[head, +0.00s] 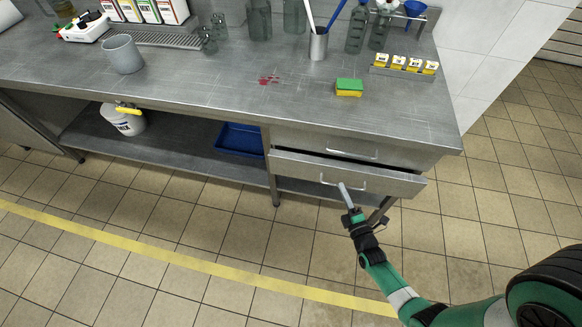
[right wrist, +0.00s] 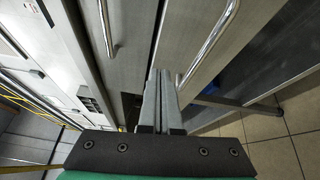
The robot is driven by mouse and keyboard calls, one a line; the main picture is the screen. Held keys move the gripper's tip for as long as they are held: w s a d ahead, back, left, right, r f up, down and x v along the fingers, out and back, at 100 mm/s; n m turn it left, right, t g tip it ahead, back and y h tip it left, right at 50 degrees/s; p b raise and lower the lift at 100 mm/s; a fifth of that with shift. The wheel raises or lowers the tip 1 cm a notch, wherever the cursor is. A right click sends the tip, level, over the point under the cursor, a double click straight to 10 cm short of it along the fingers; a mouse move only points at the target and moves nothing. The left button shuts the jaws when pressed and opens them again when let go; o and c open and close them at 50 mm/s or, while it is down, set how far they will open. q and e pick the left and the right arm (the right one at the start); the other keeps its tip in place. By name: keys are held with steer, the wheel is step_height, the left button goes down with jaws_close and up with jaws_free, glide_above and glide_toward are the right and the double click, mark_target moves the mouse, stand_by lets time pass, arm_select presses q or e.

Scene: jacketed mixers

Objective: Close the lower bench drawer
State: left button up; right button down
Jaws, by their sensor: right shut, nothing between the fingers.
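The lower bench drawer (head: 387,181) stands partly open under the right end of the steel bench, with a dark gap above its front. Its bar handle (head: 358,186) faces the room. My right gripper (head: 342,186) is shut and empty, with its fingertips at the drawer front by the handle. In the right wrist view the shut fingers (right wrist: 160,85) point at the drawer front, close beside the handle (right wrist: 208,45); I cannot tell whether they touch. The upper drawer (head: 300,141) looks shut. My left gripper is not in view.
A blue tray (head: 239,139) and a white tub (head: 122,121) sit on the lower shelf. The tiled floor in front is clear.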

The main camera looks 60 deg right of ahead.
steer(key=w+a+n+t+y, duration=0.25)
steer(key=w+a+y, duration=0.25)
steer(key=w+a, duration=0.45)
steer(key=b, duration=0.5)
glide_toward(283, 159)
steer(key=w+a, duration=0.2)
steer(key=w, duration=0.1)
steer(key=shift+m+t+h, duration=0.25)
steer(key=shift+h, duration=0.15)
steer(key=w+d, duration=0.1)
steer(key=w+d+b, duration=0.1)
steer(key=d, duration=0.1)
steer(key=shift+d+f, duration=0.2)
steer(key=shift+d, duration=0.05)
steer(key=shift+w+d+b, duration=0.1)
steer(key=shift+d+b, duration=0.2)
steer(key=shift+d, duration=0.05)
